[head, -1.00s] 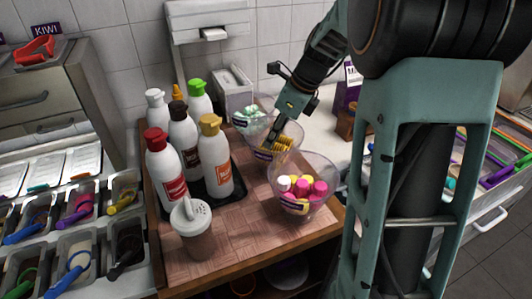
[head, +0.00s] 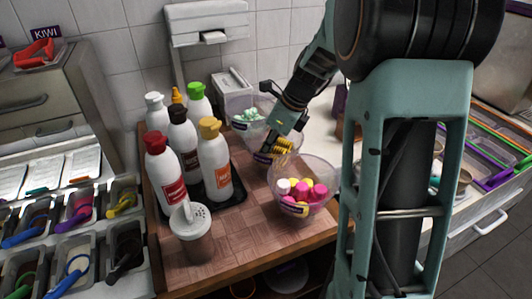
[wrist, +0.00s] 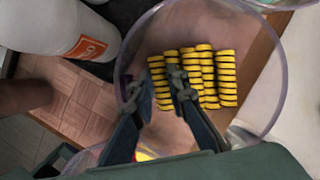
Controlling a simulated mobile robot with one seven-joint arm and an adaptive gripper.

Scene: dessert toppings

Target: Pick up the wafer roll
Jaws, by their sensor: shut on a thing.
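Several yellow wafer rolls with dark stripes stand side by side in a clear bowl (wrist: 268,95); they also show in the head view (head: 284,145). My gripper (wrist: 158,86) reaches into this bowl, its two dark fingers on either side of the leftmost wafer roll (wrist: 157,72), shut on it. The lower part of the held roll is hard to see.
A clear bowl of pink, yellow and white pieces (head: 303,190) stands in front. Another bowl with pale green pieces (head: 250,116) is behind. Several sauce bottles (head: 215,165) stand on a dark tray to the left, near a shaker cup (head: 192,236). Wooden surface (head: 235,250) is clear in front.

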